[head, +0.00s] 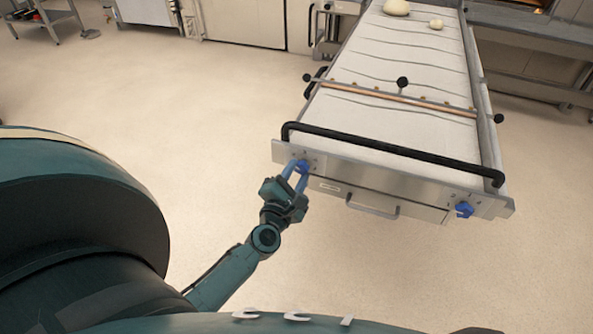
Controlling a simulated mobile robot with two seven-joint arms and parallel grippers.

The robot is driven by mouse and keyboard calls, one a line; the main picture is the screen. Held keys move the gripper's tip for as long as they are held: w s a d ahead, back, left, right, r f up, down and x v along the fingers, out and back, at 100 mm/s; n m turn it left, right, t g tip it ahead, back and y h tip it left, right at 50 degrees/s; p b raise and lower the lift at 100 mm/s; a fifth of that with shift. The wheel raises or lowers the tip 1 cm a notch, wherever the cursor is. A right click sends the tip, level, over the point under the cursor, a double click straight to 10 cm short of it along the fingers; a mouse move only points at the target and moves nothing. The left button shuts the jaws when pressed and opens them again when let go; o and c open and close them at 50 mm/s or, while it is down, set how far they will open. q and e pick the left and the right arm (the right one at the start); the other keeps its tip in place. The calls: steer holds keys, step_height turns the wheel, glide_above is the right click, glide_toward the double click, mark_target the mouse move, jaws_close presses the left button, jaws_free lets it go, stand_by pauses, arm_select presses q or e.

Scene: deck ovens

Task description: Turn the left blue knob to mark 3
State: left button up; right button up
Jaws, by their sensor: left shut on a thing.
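The left blue knob (303,165) sits near the left end of the steel front panel of a long loader table. My left gripper (295,169) is at this knob, its two blue fingers shut on it. The fingers hide part of the knob, and the marks around it are too small to read, so I cannot tell which mark it points at. The right blue knob (464,209) is near the right end of the same panel, with small marks around it and nothing touching it. My right gripper is not in view.
A black bar handle (390,152) runs above the panel. A drawer with a metal handle (371,207) lies between the knobs. Pale dough pieces (397,7) lie at the belt's far end. The floor (190,100) left of the table is clear.

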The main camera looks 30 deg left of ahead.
arm_select(q)
steer(key=shift+r+m, duration=0.15)
steer(key=shift+m, duration=0.45)
steer(key=shift+m+p, duration=0.4)
steer(key=shift+p, duration=0.05)
steer(key=shift+m+p, duration=0.3)
steer(key=shift+m, duration=0.2)
steer(key=shift+m+p, duration=0.5)
steer(key=shift+m, duration=0.4)
steer(key=m+p, duration=0.2)
steer(key=m, duration=0.2)
steer(key=shift+r, duration=0.15)
steer(key=shift+m+p, duration=0.55)
steer(key=shift+m, duration=0.75)
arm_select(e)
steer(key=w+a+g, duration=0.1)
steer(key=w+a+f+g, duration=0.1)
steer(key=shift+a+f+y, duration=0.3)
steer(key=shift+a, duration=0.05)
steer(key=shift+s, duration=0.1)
